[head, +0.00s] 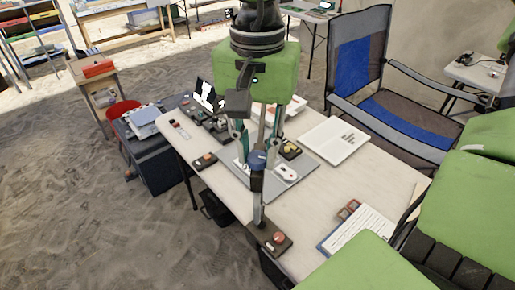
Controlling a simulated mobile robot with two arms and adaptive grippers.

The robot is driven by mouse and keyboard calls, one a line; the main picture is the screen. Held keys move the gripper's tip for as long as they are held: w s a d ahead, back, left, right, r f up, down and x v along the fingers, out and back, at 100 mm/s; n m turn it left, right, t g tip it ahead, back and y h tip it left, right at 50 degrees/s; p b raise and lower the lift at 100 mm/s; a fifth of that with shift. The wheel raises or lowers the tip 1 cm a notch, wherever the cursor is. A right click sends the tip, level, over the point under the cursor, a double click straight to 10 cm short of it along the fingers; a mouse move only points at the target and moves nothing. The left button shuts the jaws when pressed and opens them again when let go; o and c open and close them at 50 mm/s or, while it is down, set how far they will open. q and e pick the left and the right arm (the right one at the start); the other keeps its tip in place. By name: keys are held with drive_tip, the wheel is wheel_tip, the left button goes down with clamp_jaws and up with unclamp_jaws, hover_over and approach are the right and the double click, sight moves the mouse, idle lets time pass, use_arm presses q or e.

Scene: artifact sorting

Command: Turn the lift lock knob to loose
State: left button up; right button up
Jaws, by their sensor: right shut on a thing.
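A blue knob (258,160), which looks like the lift lock knob, sits on an upright grey post (258,212) at the front edge of the white table. My right gripper (257,150) reaches down from above, its fingers around the blue knob and shut on it. The fingers partly hide the knob and the upper post. I cannot read any loose or tight marking or the knob's turn angle. My left gripper is not in view.
The white table (225,185) holds a grey plate (296,160) behind the post, a white tray (335,140), and small boxes with red tops (205,160) (278,241). A folding chair (385,110) stands behind. Sandy floor (90,210) lies open at left.

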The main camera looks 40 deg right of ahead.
sight(257, 156)
drive_tip(key=shift+n, duration=1.1)
drive_tip(key=o, duration=1.1)
drive_tip(key=shift+o, duration=0.2)
drive_tip(key=shift+r, duration=0.1)
wheel_tip(257, 156, up, 12)
